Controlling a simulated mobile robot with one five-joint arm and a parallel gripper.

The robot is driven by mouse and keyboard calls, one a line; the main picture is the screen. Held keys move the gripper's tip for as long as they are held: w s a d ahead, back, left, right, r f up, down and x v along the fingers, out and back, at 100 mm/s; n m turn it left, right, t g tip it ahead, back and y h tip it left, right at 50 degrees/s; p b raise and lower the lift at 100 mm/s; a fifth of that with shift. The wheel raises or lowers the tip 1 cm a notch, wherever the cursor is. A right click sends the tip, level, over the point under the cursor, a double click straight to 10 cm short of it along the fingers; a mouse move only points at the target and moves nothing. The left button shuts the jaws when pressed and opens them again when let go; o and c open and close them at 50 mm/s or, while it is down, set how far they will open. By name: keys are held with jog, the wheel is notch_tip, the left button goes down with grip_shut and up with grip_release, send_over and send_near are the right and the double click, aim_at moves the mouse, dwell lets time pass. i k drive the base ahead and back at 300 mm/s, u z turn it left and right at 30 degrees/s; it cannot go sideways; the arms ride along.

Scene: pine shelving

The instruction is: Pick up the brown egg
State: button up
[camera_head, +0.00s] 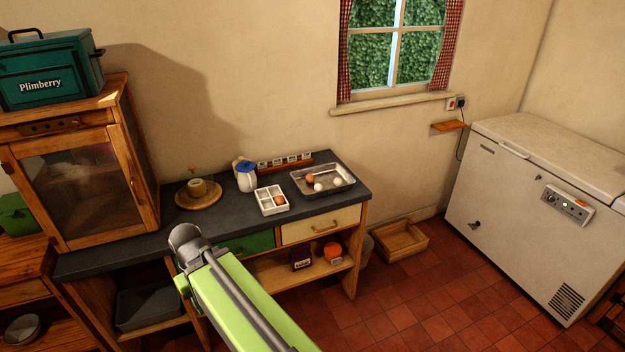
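A small brown egg (310,177) lies in a shallow metal tray (348,187) at the right end of the dark counter. Two white eggs, one nearer (318,187) and one to the right (337,182), lie in the same tray. Another small brown, egg-like thing (279,200) sits in a right-hand compartment of a white divided box (264,207), left of the tray. My gripper (187,240) is at the end of my green arm, in front of the counter and well left of the tray. Its fingers are not clear, and I see nothing held.
A blue-lidded white jug (246,177) and a rack of small jars (285,162) stand behind the box. A cup (197,187) sits on a round wooden board (211,199). A wooden cabinet (140,140) stands at left. The red tiled floor (430,305) is open before the chest freezer (510,215).

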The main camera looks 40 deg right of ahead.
aim_at(310, 178)
jog(key=i, duration=1.5)
